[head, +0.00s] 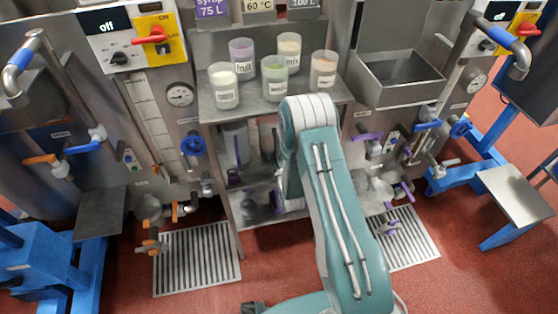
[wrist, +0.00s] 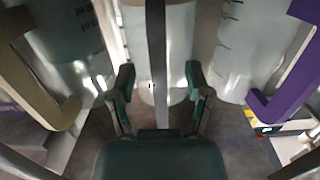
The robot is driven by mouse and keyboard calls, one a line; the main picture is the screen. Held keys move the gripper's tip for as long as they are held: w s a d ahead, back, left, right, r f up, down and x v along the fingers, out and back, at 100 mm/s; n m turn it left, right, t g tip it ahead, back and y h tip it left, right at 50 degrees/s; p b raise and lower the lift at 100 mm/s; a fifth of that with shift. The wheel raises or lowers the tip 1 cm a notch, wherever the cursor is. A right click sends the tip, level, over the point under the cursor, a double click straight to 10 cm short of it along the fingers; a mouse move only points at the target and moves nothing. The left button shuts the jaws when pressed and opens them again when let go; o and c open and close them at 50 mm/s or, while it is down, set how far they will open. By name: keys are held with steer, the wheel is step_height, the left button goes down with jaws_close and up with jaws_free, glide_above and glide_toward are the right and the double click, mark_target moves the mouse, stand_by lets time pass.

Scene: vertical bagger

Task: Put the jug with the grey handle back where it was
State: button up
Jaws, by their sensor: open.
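In the wrist view, a clear jug (wrist: 182,40) stands straight ahead, with a grey upright handle (wrist: 157,60) running down the middle of the picture. My gripper (wrist: 160,88) is open, with one dark green finger on each side of the lower part of this handle. Both fingers look apart from the handle. In the head view my teal arm reaches to the shelves under the cups; my gripper and the grey handle are hidden there.
Beside it in the wrist view are a jug with a tan handle (wrist: 42,85) at left and one with a purple handle (wrist: 290,75) at right, both close. In the head view, several labelled cups, including a fruit cup (head: 242,59), stand on the steel shelf (head: 262,104).

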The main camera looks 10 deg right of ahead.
steer(key=s+r, duration=0.1)
steer(key=s, duration=1.1)
steer(key=w+r+g, duration=0.3)
steer(key=w+r, duration=0.2)
steer(key=r, duration=0.6)
steer(key=s+r+g, duration=0.3)
steer(key=s+r, duration=0.2)
steer(key=r, duration=0.5)
steer(key=s+r+g, duration=0.2)
steer(key=s+r, duration=0.4)
steer(key=s, duration=0.6)
steer(key=s+r+g, duration=0.3)
steer(key=s+r, duration=0.3)
steer(key=s, duration=0.6)
